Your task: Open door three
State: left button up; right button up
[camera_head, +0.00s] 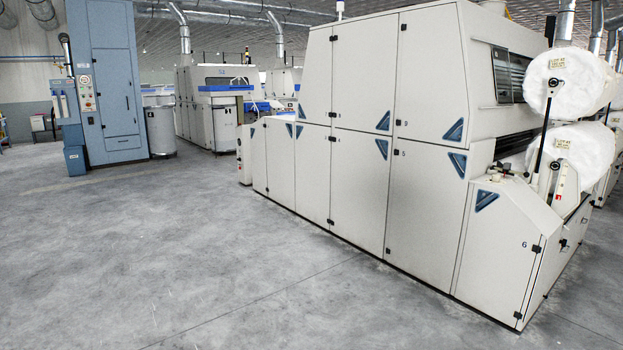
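A large cream carding machine (315,75) stands right of centre. Its side has several numbered doors. Neither of my grippers is in view.
Door five (425,200) is directly below door three, and door four (358,180) is lower left. A low cabinet marked 6 (500,240) juts out at the right, below white rolls (570,78). A blue cabinet (108,75) stands far left. The grey floor (200,260) in front is clear.

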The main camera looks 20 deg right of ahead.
aim_at(313, 143)
jog(key=i+l+z, duration=0.3)
jog(key=i, duration=0.15)
jog(key=i+z, duration=0.3)
jog(key=i, duration=0.15)
jog(key=i+l+z, duration=0.1)
jog(key=i+z, duration=0.15)
jog(key=i, duration=5.45)
jog(key=j, duration=0.05)
